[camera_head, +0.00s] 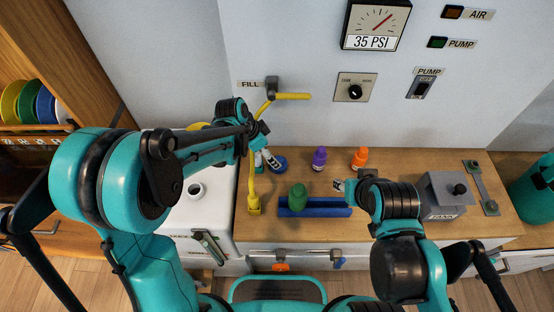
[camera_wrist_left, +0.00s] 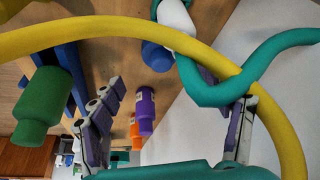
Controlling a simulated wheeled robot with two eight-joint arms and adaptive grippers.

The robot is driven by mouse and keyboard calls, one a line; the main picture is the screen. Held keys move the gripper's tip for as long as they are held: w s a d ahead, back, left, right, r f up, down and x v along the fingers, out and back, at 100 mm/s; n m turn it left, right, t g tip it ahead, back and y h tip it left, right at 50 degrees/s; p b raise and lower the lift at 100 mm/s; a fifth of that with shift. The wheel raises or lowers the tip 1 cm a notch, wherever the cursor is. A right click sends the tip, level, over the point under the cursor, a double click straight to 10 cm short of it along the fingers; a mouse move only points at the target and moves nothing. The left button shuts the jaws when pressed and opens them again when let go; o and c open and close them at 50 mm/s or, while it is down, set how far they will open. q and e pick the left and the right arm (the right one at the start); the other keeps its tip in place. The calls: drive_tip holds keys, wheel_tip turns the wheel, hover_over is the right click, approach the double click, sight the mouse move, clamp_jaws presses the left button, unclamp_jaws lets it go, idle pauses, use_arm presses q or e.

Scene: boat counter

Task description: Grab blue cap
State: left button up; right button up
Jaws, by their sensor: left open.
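A round blue piece, which looks like the blue cap (camera_head: 281,165), is on the counter near the wall, partly hidden by my left gripper (camera_head: 265,160). In the left wrist view a blue piece (camera_wrist_left: 156,57) shows at the top beside a white part, beyond the fingers. My left gripper (camera_wrist_left: 170,130) is open, with its two fingers wide apart and nothing seen between the pads. I cannot tell from the head view if it touches the cap.
A yellow hose (camera_head: 253,180) and a teal hose (camera_wrist_left: 200,90) pass close to the left fingers. A green bottle (camera_head: 298,196) stands at the blue rack (camera_head: 330,210). Purple (camera_head: 319,159) and orange (camera_head: 359,158) bottles stand near the wall. A grey box (camera_head: 443,193) is at right.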

use_arm(q)
drive_tip(key=b+x, duration=0.1)
drive_tip(key=x, duration=0.2)
drive_tip(key=shift+w, duration=0.1)
drive_tip(key=shift+w+d+f+b, duration=0.1)
drive_tip(key=shift+d+f+b, duration=0.2)
drive_tip(key=shift+f, duration=0.35)
drive_tip(key=b+x, duration=0.2)
drive_tip(key=x, duration=0.2)
drive_tip(key=shift+a, duration=0.1)
drive_tip(key=c, duration=1.2)
